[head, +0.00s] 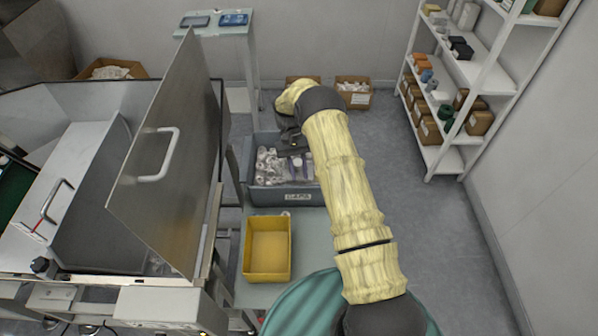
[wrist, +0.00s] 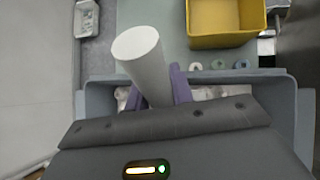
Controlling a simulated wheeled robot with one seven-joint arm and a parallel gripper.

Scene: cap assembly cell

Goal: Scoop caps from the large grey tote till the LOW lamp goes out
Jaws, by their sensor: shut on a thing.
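The large grey tote (head: 262,196), labelled CAPS, stands behind the yellow bin and holds many pale caps (head: 270,163). My gripper (head: 297,160) is over the tote, reaching down among its contents. In the wrist view my gripper (wrist: 158,92) has its purple fingers shut on a white cylindrical handle (wrist: 140,52), which tilts up toward the camera. The lower end of the held tool is hidden by the gripper body, so I cannot tell whether it carries caps. The tote's rim (wrist: 98,92) and some caps (wrist: 205,93) show around the fingers. I cannot make out the LOW lamp.
The yellow bin (head: 267,278) looks empty; it also shows in the wrist view (wrist: 250,38). Several small round pieces (wrist: 218,64) lie beside the tote. A raised metal lid (head: 165,170) stands close on the left. Shelves (head: 445,160) stand at right, with clear floor between.

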